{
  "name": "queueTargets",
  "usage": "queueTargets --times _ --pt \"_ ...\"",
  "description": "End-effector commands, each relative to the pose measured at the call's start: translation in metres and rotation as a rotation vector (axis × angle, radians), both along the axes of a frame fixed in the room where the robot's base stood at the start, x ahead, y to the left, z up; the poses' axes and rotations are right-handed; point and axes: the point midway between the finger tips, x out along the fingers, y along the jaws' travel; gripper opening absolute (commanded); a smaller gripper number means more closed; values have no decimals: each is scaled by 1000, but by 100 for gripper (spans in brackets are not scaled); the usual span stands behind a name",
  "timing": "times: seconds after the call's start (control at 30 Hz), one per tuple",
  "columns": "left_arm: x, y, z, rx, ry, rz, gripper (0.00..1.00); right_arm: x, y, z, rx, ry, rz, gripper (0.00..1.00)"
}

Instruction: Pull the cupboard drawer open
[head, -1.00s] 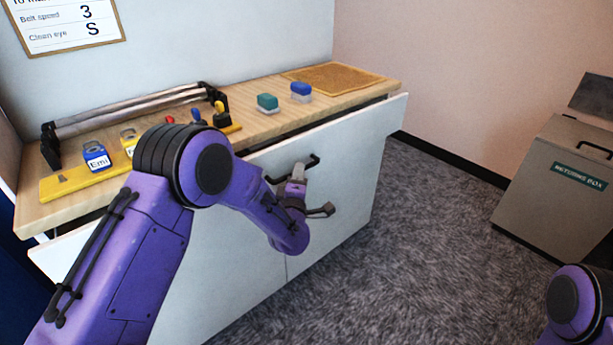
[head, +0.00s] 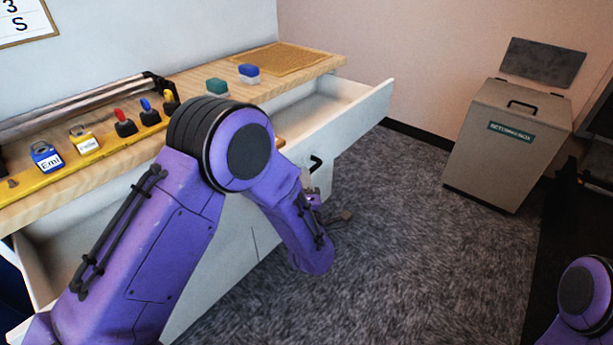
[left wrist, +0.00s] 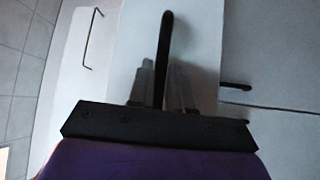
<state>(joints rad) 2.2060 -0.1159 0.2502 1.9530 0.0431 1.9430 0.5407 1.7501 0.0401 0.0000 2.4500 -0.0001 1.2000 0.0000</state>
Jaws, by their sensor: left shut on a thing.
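The cupboard drawer (head: 368,110) is pulled out from under the wooden top, and its white inside shows on both sides of my left arm. Its black handle (head: 316,163) is partly hidden in the head view by my left gripper (head: 308,184). In the left wrist view the dark handle bar (left wrist: 164,45) stands between the two grey fingers of my left gripper (left wrist: 162,84), which is shut on it. My right gripper is out of the head view; only a purple part of my right arm shows at the lower right.
On the wooden top (head: 306,75) are a roller, a yellow rack with several stamps, a green block (head: 216,87), a blue block (head: 249,73) and a cork mat (head: 278,58). A grey box (head: 505,160) stands at the right. Carpet between is clear.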

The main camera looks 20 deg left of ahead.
Motion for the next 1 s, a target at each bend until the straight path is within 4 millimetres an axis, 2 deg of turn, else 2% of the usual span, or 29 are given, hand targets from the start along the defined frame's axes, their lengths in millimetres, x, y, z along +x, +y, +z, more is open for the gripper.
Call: queueTargets --times 0.37,0.4,0.43,0.77,0.87,1.0 --pt "-1 1 -1 0 1 4 0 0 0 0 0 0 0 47" --pt "-1 1 -1 0 1 4 32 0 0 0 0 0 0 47" --pt "-1 1 -1 0 1 4 40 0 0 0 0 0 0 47" --pt "-4 -2 -1 -1 1 2 40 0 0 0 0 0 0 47" --pt "-16 -9 -4 1 2 -1 40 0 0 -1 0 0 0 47" --pt "-47 -24 -8 3 3 -1 40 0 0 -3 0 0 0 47"
